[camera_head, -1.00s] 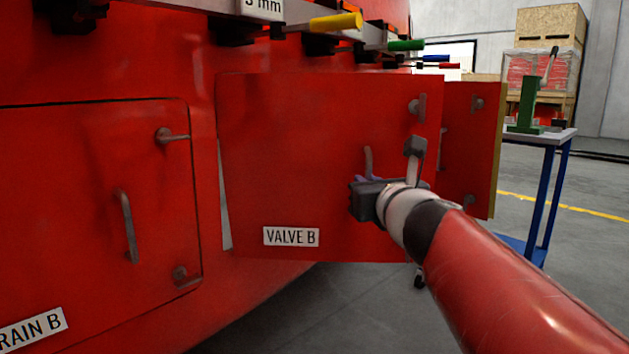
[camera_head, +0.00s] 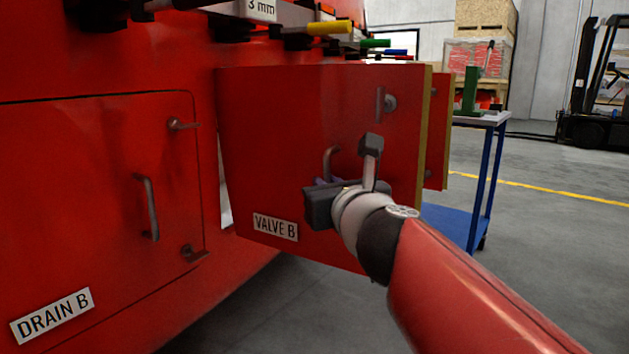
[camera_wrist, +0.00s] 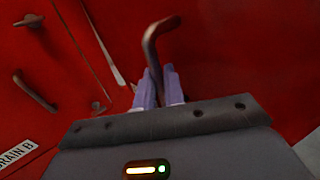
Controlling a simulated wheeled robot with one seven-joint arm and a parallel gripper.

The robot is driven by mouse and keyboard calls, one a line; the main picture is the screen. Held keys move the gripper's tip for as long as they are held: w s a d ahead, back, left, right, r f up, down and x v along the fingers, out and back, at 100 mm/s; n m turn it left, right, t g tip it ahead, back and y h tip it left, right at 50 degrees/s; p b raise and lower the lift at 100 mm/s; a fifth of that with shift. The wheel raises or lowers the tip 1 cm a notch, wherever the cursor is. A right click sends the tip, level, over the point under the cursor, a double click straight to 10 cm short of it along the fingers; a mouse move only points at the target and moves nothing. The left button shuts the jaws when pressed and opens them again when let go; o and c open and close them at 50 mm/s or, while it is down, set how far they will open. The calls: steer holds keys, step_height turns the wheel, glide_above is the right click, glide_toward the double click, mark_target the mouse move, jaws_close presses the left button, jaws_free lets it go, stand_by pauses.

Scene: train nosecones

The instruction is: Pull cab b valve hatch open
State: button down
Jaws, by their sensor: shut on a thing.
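The valve B hatch (camera_head: 290,120) is a red panel with a white VALVE B label, swung well out from the red body on its left-edge side. Its yellowish right edge faces me. Its bent metal handle (camera_head: 330,160) stands out from the panel, and it also shows in the wrist view (camera_wrist: 153,45). My gripper (camera_wrist: 158,88) is shut on the handle, with its purple fingertips around the lower part. In the head view the gripper body hides most of the fingers and the lower handle.
The closed DRAIN B hatch (camera_head: 95,220) with its handle lies left of the valve hatch. Another open red panel (camera_head: 438,130) stands behind. Tools with coloured handles (camera_head: 330,28) hang above.

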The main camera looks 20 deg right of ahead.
steer(key=shift+s+a+r, duration=0.1)
steer(key=shift+a+r, duration=0.05)
steer(key=shift+a, duration=0.25)
steer(key=c, duration=1.6)
jaws_free()
steer(key=s+p, duration=0.5)
steer(key=s, duration=0.2)
steer(key=shift+s+a, duration=0.35)
steer(key=shift+a, duration=0.05)
